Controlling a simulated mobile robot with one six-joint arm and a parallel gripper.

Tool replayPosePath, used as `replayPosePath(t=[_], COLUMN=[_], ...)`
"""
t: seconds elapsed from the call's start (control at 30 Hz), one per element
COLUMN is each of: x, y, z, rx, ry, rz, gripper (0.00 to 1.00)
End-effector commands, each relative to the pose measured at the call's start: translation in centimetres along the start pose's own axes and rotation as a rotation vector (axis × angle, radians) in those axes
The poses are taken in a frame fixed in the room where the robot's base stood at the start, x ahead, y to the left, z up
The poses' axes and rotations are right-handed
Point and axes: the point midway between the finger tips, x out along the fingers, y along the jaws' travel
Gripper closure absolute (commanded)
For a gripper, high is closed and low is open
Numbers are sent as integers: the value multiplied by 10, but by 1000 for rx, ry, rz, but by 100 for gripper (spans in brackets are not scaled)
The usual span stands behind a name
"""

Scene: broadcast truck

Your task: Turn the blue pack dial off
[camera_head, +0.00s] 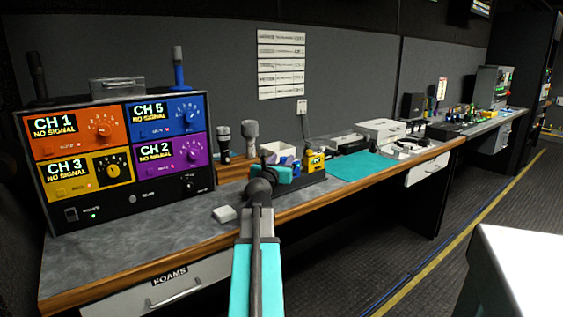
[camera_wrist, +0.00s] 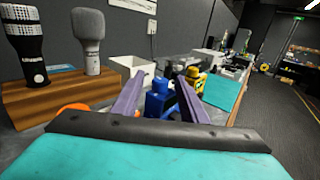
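A blue pack (camera_wrist: 157,101) stands upright on the bench in the wrist view, seen between and beyond my gripper's fingers. In the head view the blue pack (camera_head: 291,162) is partly hidden behind my gripper (camera_head: 284,175). Its dial and the dial's setting are too small to make out. My gripper (camera_wrist: 161,80) is open, its two purple-grey fingers spread to either side of the blue pack. I cannot tell whether either finger touches it. A yellow pack (camera_head: 315,162) stands just right of the blue one; it also shows in the wrist view (camera_wrist: 194,76).
A receiver rack (camera_head: 140,199) with coloured channel panels stands at the left; its blue CH 5 panel reads NO SIGNAL. Microphones (camera_wrist: 91,38) stand in a wooden block (camera_wrist: 55,97) left of my gripper. An orange item (camera_wrist: 71,110) is close by. A teal mat (camera_head: 362,166) lies bare to the right.

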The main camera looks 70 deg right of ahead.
Motion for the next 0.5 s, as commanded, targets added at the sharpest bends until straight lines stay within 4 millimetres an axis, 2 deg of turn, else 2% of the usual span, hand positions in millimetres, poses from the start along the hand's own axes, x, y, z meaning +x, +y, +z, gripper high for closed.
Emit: replayPosePath(t=[0.13,0.37,0.4,0.5], x=[0,0,-6,-1], y=[0,0,-1,0], z=[0,0,0,0], rx=[0,0,0,0], ry=[0,0,0,0], rz=[0,0,-1,0], gripper=[61,99,100,100])
